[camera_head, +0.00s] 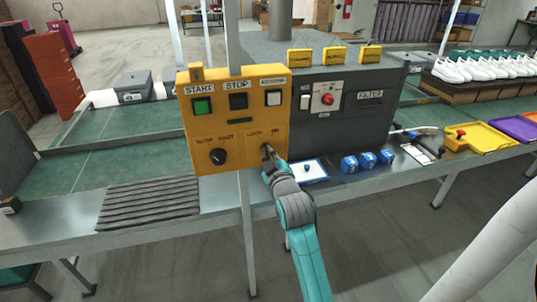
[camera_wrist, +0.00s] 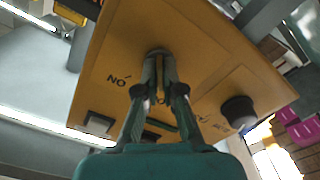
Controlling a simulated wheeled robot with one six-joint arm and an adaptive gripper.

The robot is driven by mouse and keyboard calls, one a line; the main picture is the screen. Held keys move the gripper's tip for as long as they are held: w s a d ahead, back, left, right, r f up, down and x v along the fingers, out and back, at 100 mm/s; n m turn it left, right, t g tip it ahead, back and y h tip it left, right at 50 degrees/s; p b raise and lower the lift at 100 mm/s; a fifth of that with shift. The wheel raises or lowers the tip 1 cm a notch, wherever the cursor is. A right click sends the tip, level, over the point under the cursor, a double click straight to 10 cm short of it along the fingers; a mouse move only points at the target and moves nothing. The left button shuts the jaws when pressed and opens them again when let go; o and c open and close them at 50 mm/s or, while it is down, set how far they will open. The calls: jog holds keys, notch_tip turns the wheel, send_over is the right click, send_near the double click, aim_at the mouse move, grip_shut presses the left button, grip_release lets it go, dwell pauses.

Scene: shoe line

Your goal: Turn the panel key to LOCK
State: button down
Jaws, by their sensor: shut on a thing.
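The yellow control panel (camera_head: 228,125) stands upright on a post at the line's edge and fills much of the wrist view (camera_wrist: 195,45). Its key switch (camera_head: 267,148) sits at the lower right, under the LOCK and ON labels. My gripper (camera_head: 269,153) reaches the key from below and in front. In the wrist view my gripper (camera_wrist: 159,62) has its fingertips together on the key at the panel face. The fingers cover most of the key, so its exact angle cannot be told. The ON label shows left of the fingers there; a finger partly hides the lettering on the right.
A black SLOW/FAST knob (camera_head: 218,157) is on the panel's lower left. Green START (camera_head: 202,106), black STOP (camera_head: 238,101) and a white button (camera_head: 273,98) sit above. A dark filter box (camera_head: 345,110) stands close on the right, with blue knobs (camera_head: 367,160) below it.

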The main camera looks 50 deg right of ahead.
jog(key=c, duration=1.3)
grip_release()
jog(key=v, duration=1.2)
jog(key=s+a+f+y, duration=0.3)
jog(key=s+a+f, duration=0.35)
jog(key=a, duration=0.25)
jog(key=s+a+f+y, duration=0.3)
jog(key=s+a+f, duration=0.2)
jog(key=a+f, duration=0.25)
jog(key=s+a+y, duration=0.1)
jog(key=s+a, duration=0.2)
jog(key=s, duration=0.3)
jog(key=s+a+f+y, duration=0.1)
jog(key=s+a, duration=0.2)
jog(key=s, duration=0.3)
jog(key=s+a+f+y, duration=0.1)
jog(key=s+a+y, duration=0.1)
jog(key=s, duration=0.4)
jog(key=shift+s+a, duration=0.15)
jog(key=shift+a, duration=0.4)
